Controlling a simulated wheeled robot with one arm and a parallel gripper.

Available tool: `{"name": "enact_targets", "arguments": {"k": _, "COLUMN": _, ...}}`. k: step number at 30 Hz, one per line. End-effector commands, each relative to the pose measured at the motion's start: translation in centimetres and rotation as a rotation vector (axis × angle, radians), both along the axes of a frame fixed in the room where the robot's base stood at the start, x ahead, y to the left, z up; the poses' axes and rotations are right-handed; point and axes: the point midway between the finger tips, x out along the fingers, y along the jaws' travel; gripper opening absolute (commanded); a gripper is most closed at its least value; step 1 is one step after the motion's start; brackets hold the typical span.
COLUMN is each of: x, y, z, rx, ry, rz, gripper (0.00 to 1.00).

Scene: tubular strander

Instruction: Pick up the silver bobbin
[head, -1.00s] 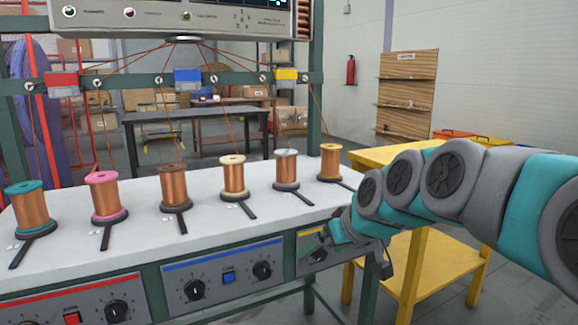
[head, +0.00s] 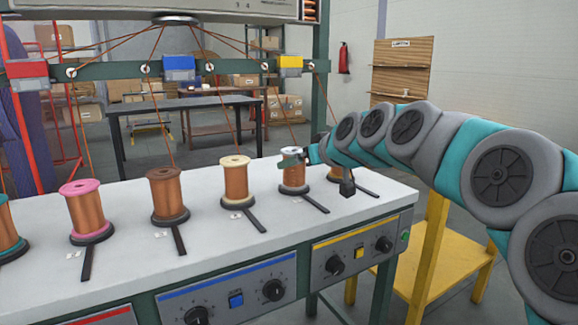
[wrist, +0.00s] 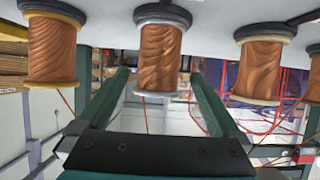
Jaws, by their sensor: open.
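The silver bobbin (head: 294,177), wound with copper wire, stands upright on a dark round base on the white bench, fifth from the left. My gripper (head: 291,157) is at its upper part in the head view and partly covers its top. In the wrist view, which looks upside down, my gripper (wrist: 160,76) is open with its fingers apart and empty. The silver bobbin (wrist: 160,55) lies straight ahead, lined up with the gap between the fingertips. I cannot tell whether the fingers touch it.
The cream bobbin (head: 235,181) stands left of the silver one, and the gold bobbin (head: 334,174) stands right, partly behind my arm. The brown bobbin (head: 166,194) and pink bobbin (head: 86,208) are further left. A green rail (head: 120,70) with wires runs behind the white bench (head: 210,235).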

Motion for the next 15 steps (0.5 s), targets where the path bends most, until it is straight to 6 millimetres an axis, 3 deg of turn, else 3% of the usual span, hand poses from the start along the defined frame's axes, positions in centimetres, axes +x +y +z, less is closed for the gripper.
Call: {"name": "enact_targets", "arguments": {"k": 15, "x": 3.5, "y": 2.2, "z": -2.2, "rx": -0.002, "ry": 0.006, "rz": 0.002, "gripper": 1.0}}
